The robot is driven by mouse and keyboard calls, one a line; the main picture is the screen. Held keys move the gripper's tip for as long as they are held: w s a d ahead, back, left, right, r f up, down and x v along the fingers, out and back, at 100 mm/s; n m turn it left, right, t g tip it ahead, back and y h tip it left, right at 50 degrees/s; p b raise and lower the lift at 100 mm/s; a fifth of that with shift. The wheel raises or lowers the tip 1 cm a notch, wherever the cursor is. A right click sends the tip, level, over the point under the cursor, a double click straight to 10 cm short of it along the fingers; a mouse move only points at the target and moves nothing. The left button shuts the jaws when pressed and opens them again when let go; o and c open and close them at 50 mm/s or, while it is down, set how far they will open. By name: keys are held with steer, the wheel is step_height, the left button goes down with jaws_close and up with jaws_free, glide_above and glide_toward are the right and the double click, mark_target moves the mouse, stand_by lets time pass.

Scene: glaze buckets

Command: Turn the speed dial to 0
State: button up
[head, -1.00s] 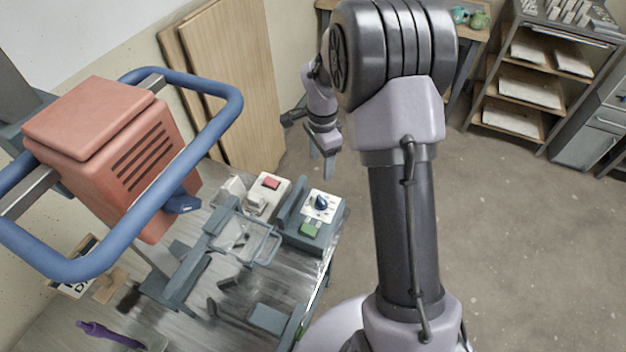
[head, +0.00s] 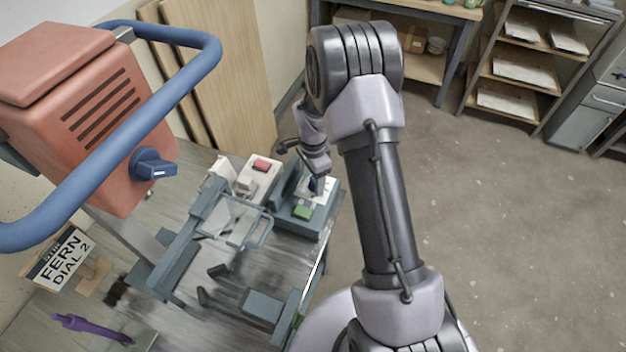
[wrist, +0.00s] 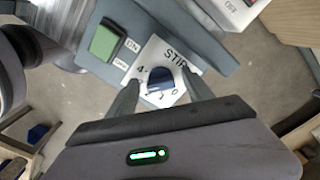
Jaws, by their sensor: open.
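A blue dial (wrist: 160,93) sits on a white plate (wrist: 172,53) marked STIR, with a 4 at its left and a 0 at its lower right in the wrist view. My gripper (wrist: 160,80) is open, with one finger on each side of the dial. I cannot tell whether the fingers touch it, nor exactly which number the dial points to. In the head view my gripper (head: 316,180) is over the plate on a grey control box (head: 301,222) and partly hides the dial.
A green switch (wrist: 103,42) is beside the plate. A white box with a red button (head: 262,165) stands left of the control box. A red motor housing (head: 70,110) has a blue knob (head: 155,165) and blue rail.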

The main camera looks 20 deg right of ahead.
jaws_close()
stand_by(0.3)
steer(key=n, duration=0.6)
steer(key=shift+s+d+p, duration=0.1)
steer(key=shift+s+p, duration=0.1)
steer(key=shift+p, duration=0.2)
steer(key=n+p, duration=0.1)
steer(key=n, duration=0.5)
steer(key=shift+s+d+r, duration=0.1)
steer(key=n, duration=0.3)
steer(key=n+p, duration=0.1)
steer(key=n, duration=0.2)
steer(key=shift+d+n+p, duration=0.2)
steer(key=shift+n+p, duration=0.1)
steer(key=n+p, duration=0.1)
steer(key=n, duration=0.4)
steer(key=shift+d, duration=0.1)
steer(key=shift+n, duration=0.3)
